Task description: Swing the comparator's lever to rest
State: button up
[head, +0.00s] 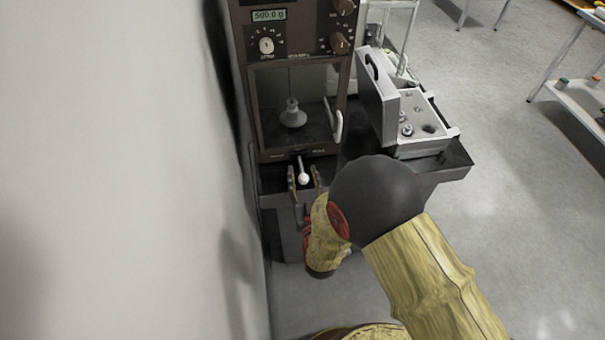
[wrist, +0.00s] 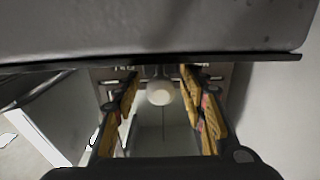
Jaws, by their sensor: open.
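The comparator (head: 300,54) is a tall brown cabinet with a display reading 500.0 g and a glazed weighing chamber. Its lever (head: 303,178) sticks out low at the front and ends in a white ball knob. My gripper (head: 304,172) is open, with one finger on each side of the knob. In the wrist view the white knob (wrist: 160,93) sits between the two yellow-padded fingers of my gripper (wrist: 161,76). Gaps show on both sides there, and I see no contact.
A pale wall (head: 120,150) stands close on the left. A dark table (head: 450,160) carries the comparator and an open grey weight case (head: 425,149). In the wrist view a dark slab edge (wrist: 180,58) crosses above the fingers. Open floor lies to the right.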

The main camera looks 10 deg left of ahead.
jog(key=v, duration=1.1)
jog(key=shift+s, duration=0.2)
jog(key=shift+f, duration=0.1)
jog(key=s+f+n+g+h, duration=0.1)
jog(key=s+f+g+h, duration=0.1)
jog(key=s+f+g, duration=0.95)
jog(key=s+d+r+m+h+p, duration=0.1)
jog(key=d+r, duration=0.6)
jog(key=r, duration=0.5)
jog(key=s+d+r+m+h+p, duration=0.1)
jog(key=d+r+m, duration=0.1)
jog(key=d+r, duration=0.6)
jog(key=s+d+r+m+h+p, duration=0.1)
jog(key=d+r, duration=0.7)
jog(key=r, duration=0.9)
jog(key=shift+r+p, duration=0.3)
jog(key=shift+r, duration=0.1)
